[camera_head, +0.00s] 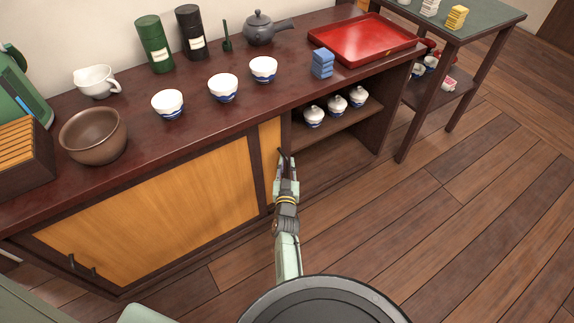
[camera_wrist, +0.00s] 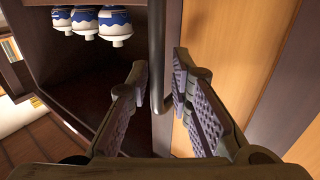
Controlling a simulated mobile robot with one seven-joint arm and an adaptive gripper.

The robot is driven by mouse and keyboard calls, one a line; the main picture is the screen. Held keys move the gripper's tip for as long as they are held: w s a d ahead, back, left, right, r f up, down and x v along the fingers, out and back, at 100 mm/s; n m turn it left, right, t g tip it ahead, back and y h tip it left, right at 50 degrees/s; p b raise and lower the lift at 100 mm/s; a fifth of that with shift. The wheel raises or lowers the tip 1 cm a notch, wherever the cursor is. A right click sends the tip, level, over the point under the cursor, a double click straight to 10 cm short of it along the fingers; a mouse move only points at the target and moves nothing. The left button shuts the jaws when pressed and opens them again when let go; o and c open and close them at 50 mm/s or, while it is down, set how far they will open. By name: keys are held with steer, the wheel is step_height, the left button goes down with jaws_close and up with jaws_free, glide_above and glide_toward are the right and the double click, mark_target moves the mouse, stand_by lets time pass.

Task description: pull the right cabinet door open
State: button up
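The right cabinet door shows in the head view as a narrow orange panel (camera_head: 269,148) in dark framing, beside the wider left door (camera_head: 160,215). Right of it the compartment stands open. In the wrist view its panel (camera_wrist: 225,45) is at right. A dark upright bar handle (camera_wrist: 157,50) with a curved end stands at the door's edge. My gripper (camera_head: 285,160) is at this edge; in the wrist view its fingers (camera_wrist: 160,72) are apart on either side of the handle, with small gaps visible. The head view hides the handle contact.
Lidded cups (camera_head: 337,106) stand on the shelf inside the open compartment. The countertop above holds bowls (camera_head: 223,88), a teapot (camera_head: 262,28), a blue stack (camera_head: 321,63) and a red tray (camera_head: 362,38). A side table (camera_head: 482,22) stands at right. The wooden floor (camera_head: 420,230) is clear.

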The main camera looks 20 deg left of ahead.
steer(key=shift+o, duration=0.8)
steer(key=shift+d, duration=0.1)
steer(key=shift+s, duration=0.1)
steer(key=v, duration=0.7)
steer(key=shift+s, duration=0.15)
